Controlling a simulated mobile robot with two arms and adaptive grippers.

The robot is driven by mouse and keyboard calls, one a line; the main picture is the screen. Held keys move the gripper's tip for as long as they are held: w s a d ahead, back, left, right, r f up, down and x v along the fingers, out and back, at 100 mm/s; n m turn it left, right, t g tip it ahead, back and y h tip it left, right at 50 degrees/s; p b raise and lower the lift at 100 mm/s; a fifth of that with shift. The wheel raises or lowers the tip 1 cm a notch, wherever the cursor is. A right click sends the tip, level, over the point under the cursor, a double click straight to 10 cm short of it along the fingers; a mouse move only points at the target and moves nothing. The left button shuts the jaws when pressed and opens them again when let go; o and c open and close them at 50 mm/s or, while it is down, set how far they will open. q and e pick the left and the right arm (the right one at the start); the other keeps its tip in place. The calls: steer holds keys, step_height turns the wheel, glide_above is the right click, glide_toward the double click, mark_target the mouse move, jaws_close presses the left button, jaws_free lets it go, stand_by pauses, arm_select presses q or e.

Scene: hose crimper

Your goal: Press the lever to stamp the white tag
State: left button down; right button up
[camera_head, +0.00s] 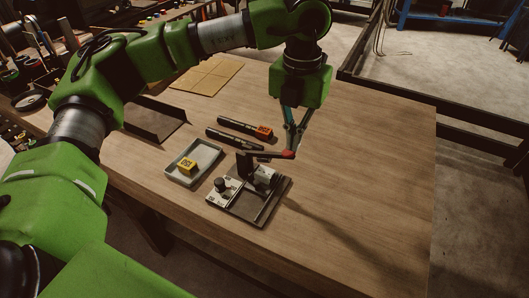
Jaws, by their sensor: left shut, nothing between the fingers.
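The stamping press (246,199) stands on a dark base plate on the wooden table, with its lever (270,154) reaching to the right and ending in a red tip. My left gripper (291,151) points down, shut, with its fingertips at the red end of the lever; I cannot tell whether they touch it. A white tag (223,190) seems to lie on the left part of the press base, with a small dark knob on it. Another pale piece (264,175) sits under the lever. My right gripper is not in view.
A grey tray (180,178) with a yellow block (187,166) lies left of the press. A tan board (206,76) and a dark angled holder (154,119) are farther back. The table's right side (380,150) is clear.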

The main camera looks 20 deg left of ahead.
mark_target(292, 158)
arm_select(q)
steer(key=shift+f+b, duration=2.5)
steer(key=shift+f, duration=0.6)
steer(key=shift+r, duration=0.15)
step_height(292, 158, up, 13)
steer(key=p, duration=0.7)
steer(key=shift+s, duration=0.1)
